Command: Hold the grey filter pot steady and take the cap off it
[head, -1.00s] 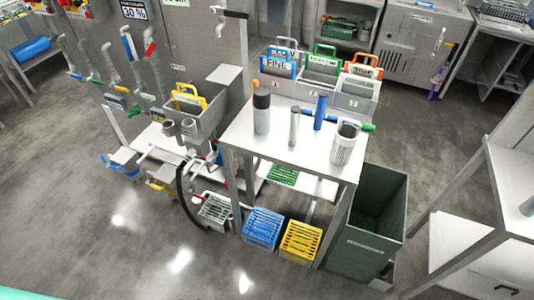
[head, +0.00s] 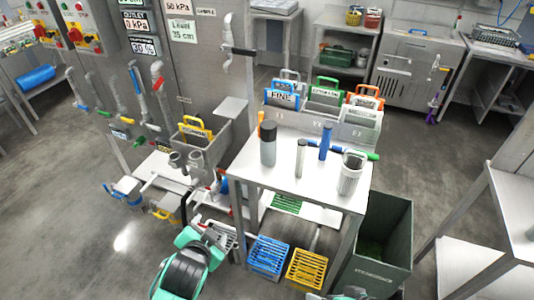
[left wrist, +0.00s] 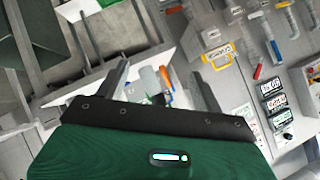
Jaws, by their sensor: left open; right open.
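The grey filter pot (head: 268,154) stands upright on the steel table, with a black cap (head: 267,132) on its top. My left gripper (head: 213,231) is low at the front left of the table, apart from the pot. In the left wrist view the open, empty fingers of my left gripper (left wrist: 160,72) are spread, with the tabletop and small items beyond them. Which of these is the pot is too small to tell. Only a teal and dark bit of my right gripper (head: 350,293) shows at the bottom edge of the head view, away from the pot.
The steel table (head: 290,178) also holds a slim grey cylinder (head: 300,158), a blue upright tool (head: 325,142) and a white ribbed canister (head: 350,173). Blue (head: 268,255) and yellow (head: 306,269) baskets sit below. A green bin (head: 385,225) stands at the right.

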